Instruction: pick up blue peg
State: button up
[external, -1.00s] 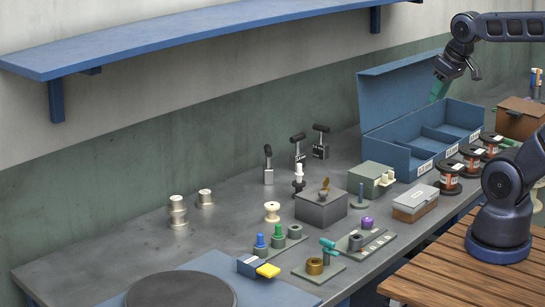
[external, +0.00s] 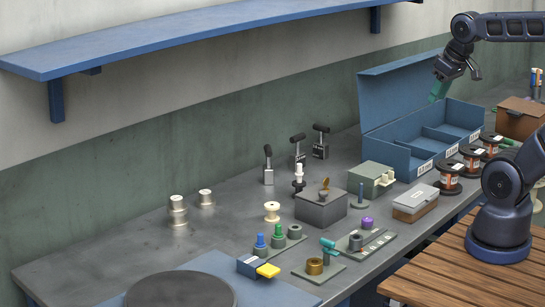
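The blue peg (external: 260,241) stands upright on a flat grey-green base at the front middle of the bench. A green peg (external: 279,232) and a grey ring-like piece (external: 295,231) stand beside it on the same base. My gripper (external: 456,78) is high at the upper right, in front of the blue bin's raised lid, far from the blue peg. A teal piece (external: 438,91) shows at its lower left; I cannot tell if it is held or part of a finger. The finger opening is too small to judge.
A blue compartment bin (external: 390,153) with a raised lid stands at right, with copper spools (external: 449,178) before it. A grey box (external: 320,209), a green-grey box (external: 371,178) and upright clamps (external: 298,150) stand mid-bench. A yellow-ended block (external: 267,270) lies near the blue peg.

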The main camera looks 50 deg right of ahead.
jog(key=w+a+n+g, duration=0.1)
jog(key=w+a+n, duration=0.5)
jog(key=w, duration=0.4)
jog(key=n+g, duration=0.4)
jog(key=n, duration=0.8)
send_over(260, 237)
jog(key=f, duration=2.5)
jog(key=shift+w, duration=0.3)
jog(key=shift+s+f, duration=0.2)
jog(key=shift+f, duration=2.45)
grip_shut()
